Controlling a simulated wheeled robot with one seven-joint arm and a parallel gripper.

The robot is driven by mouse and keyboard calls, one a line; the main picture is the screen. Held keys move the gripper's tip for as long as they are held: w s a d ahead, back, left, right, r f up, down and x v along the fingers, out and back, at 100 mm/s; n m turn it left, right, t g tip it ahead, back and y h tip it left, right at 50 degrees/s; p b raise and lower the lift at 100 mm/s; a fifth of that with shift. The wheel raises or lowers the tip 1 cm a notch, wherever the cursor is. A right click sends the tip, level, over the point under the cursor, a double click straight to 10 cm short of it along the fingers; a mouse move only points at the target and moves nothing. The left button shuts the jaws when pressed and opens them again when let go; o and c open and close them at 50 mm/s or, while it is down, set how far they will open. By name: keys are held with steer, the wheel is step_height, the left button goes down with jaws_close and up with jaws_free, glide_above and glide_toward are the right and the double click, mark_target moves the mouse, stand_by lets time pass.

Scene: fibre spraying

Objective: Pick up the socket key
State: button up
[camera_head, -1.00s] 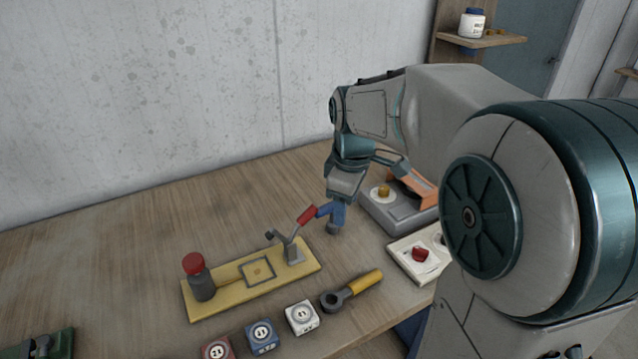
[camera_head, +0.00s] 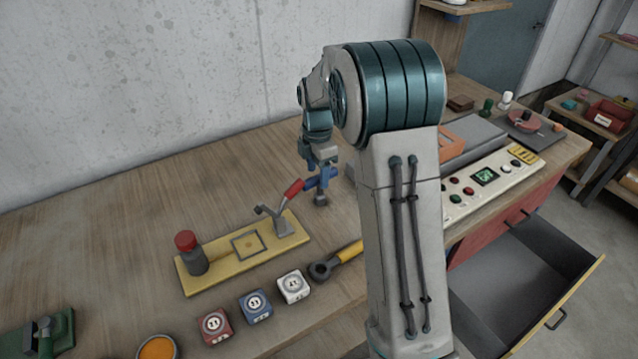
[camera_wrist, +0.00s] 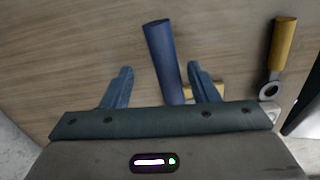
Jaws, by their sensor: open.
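The socket key, by its look a blue T-shaped tool with a dark lower end (camera_head: 321,198), stands upright on the wooden table behind the toggle clamp's red handle. In the wrist view its blue bar (camera_wrist: 162,55) runs from ahead of the jaws in between the two blue fingers, with gaps on both sides. My gripper (camera_wrist: 160,80) is open and points down; in the head view my gripper (camera_head: 320,168) is right at the key's top. Whether a finger touches the key cannot be told. The gripper hides part of it.
A yellow clamp fixture (camera_head: 215,277) with a red handle (camera_head: 293,187) stands left of the key. A yellow-handled ring wrench (camera_wrist: 283,45) and several cubes lie in front. A control panel (camera_head: 500,182) and open drawer (camera_head: 530,285) are at right. The table's back left is clear.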

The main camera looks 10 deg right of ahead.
mark_target(319, 194)
steer(key=f, duration=0.2)
steer(key=f+p, duration=0.1)
steer(key=f, duration=0.3)
steer(key=shift+s+d+f, duration=0.1)
steer(key=shift+s+f, duration=0.1)
steer(key=shift+s, duration=0.2)
steer(key=shift+c, duration=0.3)
jaws_close()
steer(key=shift+r, duration=0.1)
